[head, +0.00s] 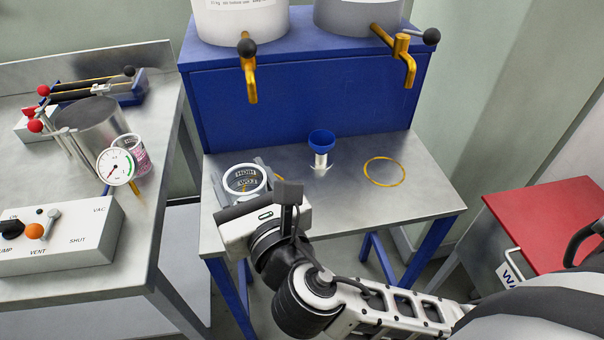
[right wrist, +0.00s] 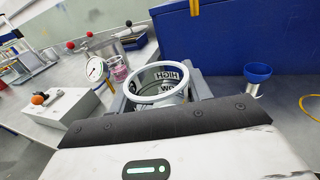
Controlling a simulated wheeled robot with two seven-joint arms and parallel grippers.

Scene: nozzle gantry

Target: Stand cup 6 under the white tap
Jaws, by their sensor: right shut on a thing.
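A clear cup with a white rim and dark HIGH and LOW markings (head: 244,181) is between the fingers of my right gripper (head: 243,187), which is shut on it. It also shows in the right wrist view (right wrist: 160,99). No number shows on it. It is upright at the left of the steel table, in front of and below the white tank's brass tap (head: 249,78). I cannot tell whether its base touches the table. The white tank (head: 238,20) stands on the blue box. My left gripper is not in view.
A blue funnel (head: 321,141) and a yellow ring (head: 385,171) are on the steel table (head: 345,205), right of the cup. A grey tank (head: 357,15) has its own tap (head: 405,60). A pink-filled cup (head: 133,155) and gauge (head: 116,166) are on the left bench.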

